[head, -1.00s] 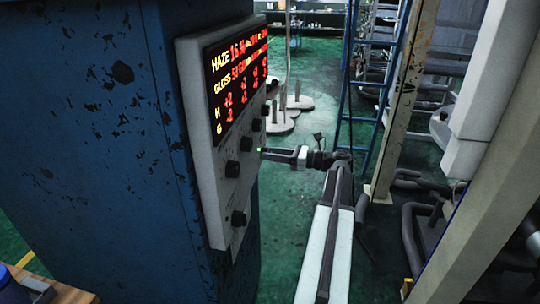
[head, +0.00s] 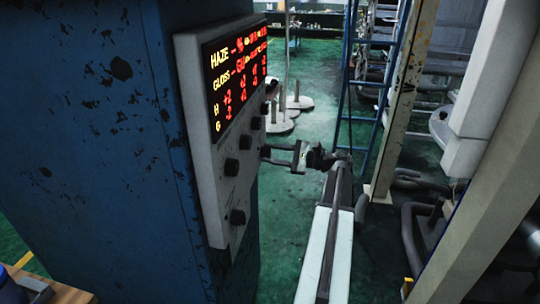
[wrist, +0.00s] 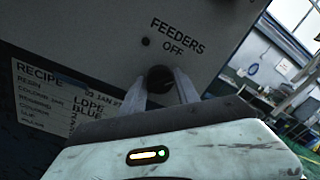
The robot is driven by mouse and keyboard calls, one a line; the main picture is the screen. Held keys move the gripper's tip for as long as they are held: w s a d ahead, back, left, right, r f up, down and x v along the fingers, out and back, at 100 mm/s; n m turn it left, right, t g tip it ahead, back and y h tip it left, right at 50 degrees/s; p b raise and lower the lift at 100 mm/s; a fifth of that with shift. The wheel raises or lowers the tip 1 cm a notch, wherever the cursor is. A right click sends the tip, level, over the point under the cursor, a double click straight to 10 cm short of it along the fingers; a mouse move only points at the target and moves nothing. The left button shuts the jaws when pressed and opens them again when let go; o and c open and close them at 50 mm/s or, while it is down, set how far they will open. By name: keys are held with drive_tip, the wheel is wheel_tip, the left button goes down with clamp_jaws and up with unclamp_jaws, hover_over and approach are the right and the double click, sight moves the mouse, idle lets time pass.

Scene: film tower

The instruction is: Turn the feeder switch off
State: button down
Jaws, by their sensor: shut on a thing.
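The feeder switch is a dark round knob (wrist: 160,77) under the printed words FEEDERS and OFF (wrist: 178,40) in the wrist view. My gripper (wrist: 161,88) has one finger on each side of this knob and is shut on it. A small lamp (wrist: 145,42) left of the lettering is dark. In the head view my gripper (head: 269,155) reaches leftward to the right edge of the light control panel (head: 197,150). Its two fingers show one above the other, and the gripped knob is hard to make out there.
A red and yellow display (head: 238,78) and several other dark knobs (head: 231,167) are on the panel of the blue cabinet (head: 100,150). A blue ladder frame (head: 345,100) and a pale post (head: 395,105) stand to the right. A RECIPE sheet (wrist: 65,95) is left of the knob.

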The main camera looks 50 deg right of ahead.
drive_tip(key=shift+s+a+f+n+y, duration=0.1)
drive_tip(key=shift+n+y, duration=0.05)
drive_tip(key=shift+n, duration=1.85)
drive_tip(key=shift+s+a+f+n+y, duration=0.1)
drive_tip(key=shift+n+y, duration=0.05)
drive_tip(key=shift+n, duration=1.85)
drive_tip(key=c, duration=0.9)
unclamp_jaws()
drive_tip(key=shift+d, duration=0.1)
drive_tip(key=shift+r, duration=0.1)
drive_tip(key=v, duration=0.7)
drive_tip(key=shift+s+d+b, duration=0.3)
drive_tip(key=shift+b, duration=0.05)
